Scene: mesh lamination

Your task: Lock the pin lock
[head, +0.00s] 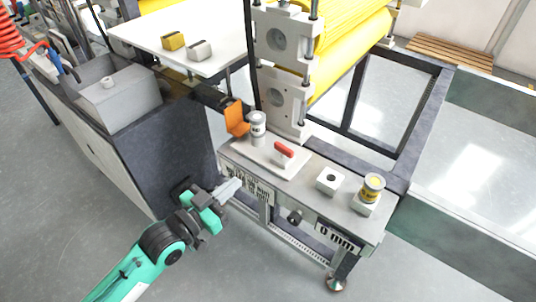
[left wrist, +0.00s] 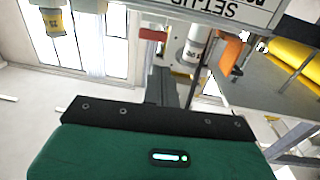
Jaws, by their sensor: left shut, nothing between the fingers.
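The pin lock cannot be named for certain; a white plate (head: 262,153) on the machine's bench carries a red handle (head: 284,149), and a grey-white cylinder (head: 257,126) stands at its left end. An orange bracket (head: 236,119) is beside the cylinder. The left wrist view shows the red handle (left wrist: 153,35), cylinder (left wrist: 195,42) and orange bracket (left wrist: 229,52) upside down. My left gripper (head: 236,185) is shut and empty, in front of the bench's left front edge, apart from the handle. My right gripper is in neither view.
A white block (head: 330,180) with a dark hole and a yellow-topped can (head: 371,188) stand further right on the bench. Yellow rollers (head: 345,40) rise behind. A dark cabinet (head: 165,140) stands left of my gripper.

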